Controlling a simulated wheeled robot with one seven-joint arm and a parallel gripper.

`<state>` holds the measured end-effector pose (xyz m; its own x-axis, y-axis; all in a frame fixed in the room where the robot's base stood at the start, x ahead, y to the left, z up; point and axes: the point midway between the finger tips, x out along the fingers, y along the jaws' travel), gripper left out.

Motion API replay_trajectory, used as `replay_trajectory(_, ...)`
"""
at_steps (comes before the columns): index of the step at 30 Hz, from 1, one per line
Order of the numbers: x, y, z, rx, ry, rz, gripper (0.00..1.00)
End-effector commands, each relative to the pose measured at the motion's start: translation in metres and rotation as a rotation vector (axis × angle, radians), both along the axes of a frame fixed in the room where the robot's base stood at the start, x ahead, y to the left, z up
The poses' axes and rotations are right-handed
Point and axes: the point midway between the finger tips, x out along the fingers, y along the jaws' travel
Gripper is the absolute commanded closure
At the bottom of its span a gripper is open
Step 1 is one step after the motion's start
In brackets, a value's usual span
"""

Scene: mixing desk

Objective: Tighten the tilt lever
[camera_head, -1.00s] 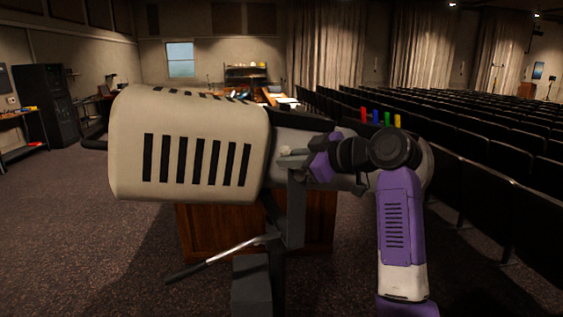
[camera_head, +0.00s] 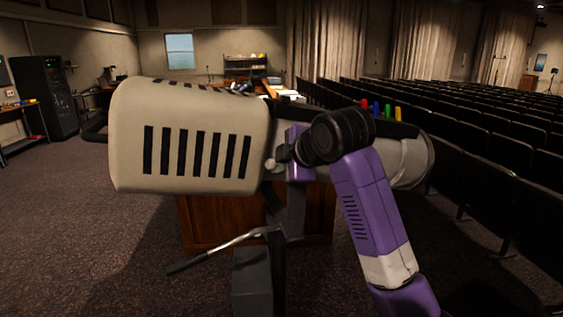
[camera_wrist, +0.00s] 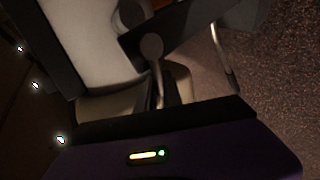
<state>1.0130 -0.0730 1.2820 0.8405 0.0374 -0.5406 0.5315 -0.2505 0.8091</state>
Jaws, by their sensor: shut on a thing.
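The large beige spotlight (camera_head: 190,135) with black vent slots fills the middle of the head view on its dark yoke and stand (camera_head: 288,215). The tilt lever (camera_head: 270,165) shows as a small pale round knob at the yoke joint; in the wrist view its round knob and thin stem (camera_wrist: 153,48) stand in front of the housing. My gripper (camera_head: 279,157) is at this joint, shut on the tilt lever. The purple wrist and black joint hide most of the contact. I cannot see the fingertips clearly in either view.
A steering handle with a black grip (camera_head: 187,266) sticks out low left of the stand. Several coloured tabs (camera_head: 376,108) sit on top of the spotlight. A wooden cabinet (camera_head: 205,222) stands behind it. Rows of dark seats (camera_head: 500,150) fill the right; carpet on the left is clear.

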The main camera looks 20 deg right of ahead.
Motion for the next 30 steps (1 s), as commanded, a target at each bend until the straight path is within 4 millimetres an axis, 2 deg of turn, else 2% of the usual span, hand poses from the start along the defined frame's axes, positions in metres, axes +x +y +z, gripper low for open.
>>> replay_trajectory(9, 0.0006, 0.0052, -0.0005, -0.070, -0.001, 0.009, 1.00)
replay_trajectory(21, 0.0007, 0.0058, -0.0017, -0.075, 0.002, 0.010, 1.00)
replay_trajectory(22, 0.0007, 0.0058, -0.0017, -0.074, 0.003, 0.010, 0.84)
replay_trajectory(24, 0.0006, 0.0059, -0.0019, -0.074, 0.003, 0.010, 0.70)
replay_trajectory(30, 0.0003, 0.0035, -0.0031, -0.073, 0.006, 0.005, 0.68)
